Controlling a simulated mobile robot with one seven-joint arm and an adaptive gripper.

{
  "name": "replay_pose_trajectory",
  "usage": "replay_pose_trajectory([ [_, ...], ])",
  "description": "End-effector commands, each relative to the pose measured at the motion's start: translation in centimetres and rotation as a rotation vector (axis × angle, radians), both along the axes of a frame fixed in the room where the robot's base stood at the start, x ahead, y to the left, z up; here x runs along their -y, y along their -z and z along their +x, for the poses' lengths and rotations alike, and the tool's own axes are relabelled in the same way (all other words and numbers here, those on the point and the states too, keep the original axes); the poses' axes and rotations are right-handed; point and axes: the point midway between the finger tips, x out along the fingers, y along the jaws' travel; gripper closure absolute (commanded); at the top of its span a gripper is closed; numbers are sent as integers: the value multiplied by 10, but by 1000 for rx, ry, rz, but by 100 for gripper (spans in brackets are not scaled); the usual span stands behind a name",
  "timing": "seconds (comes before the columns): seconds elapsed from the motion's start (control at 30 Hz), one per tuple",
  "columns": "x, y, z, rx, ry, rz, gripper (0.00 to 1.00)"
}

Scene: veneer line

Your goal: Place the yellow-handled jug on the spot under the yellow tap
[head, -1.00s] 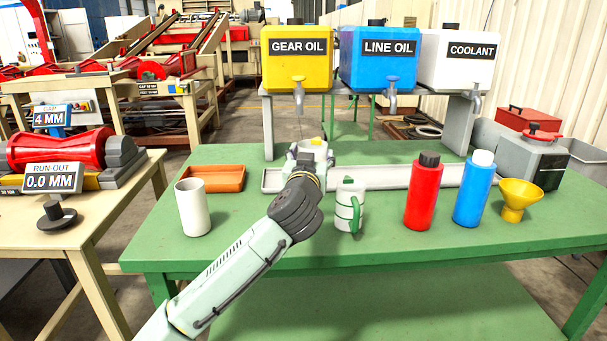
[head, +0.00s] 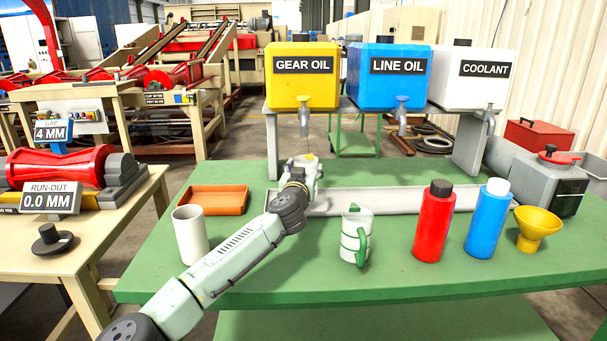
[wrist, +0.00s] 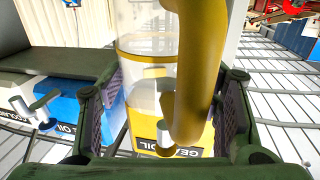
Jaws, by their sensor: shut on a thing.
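My gripper (wrist: 162,115) is shut on the clear jug with a yellow handle (wrist: 197,75), which lies between the fingers in the wrist view. In the head view my gripper (head: 303,170) is over the left part of the long grey tray (head: 400,201), below the yellow tap (head: 304,104) of the yellow GEAR OIL tank (head: 302,82). Only a small part of the jug shows there, behind my gripper. The spot under this tap is hidden by my gripper, and I cannot tell whether the jug touches the tray.
A green-handled jug (head: 356,238) stands right of my arm, a white cup (head: 190,236) left of it. An orange tray (head: 219,199), a red bottle (head: 433,222), a blue bottle (head: 488,219) and a yellow funnel (head: 538,228) are also on the green table (head: 300,277).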

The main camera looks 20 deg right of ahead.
Motion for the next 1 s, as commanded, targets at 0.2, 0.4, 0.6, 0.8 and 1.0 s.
replay_pose_trajectory([
  [0.2, 2, 0, 18, 1, 0, 3, 72],
  [0.4, 2, 29, 18, 0, 0, 1, 72],
  [0.6, 2, 37, 18, 2, 1, 0, 72],
  [0.8, 2, 39, 18, 0, 1, -1, 72],
  [1.0, 2, 41, 18, 0, 1, 1, 35],
])
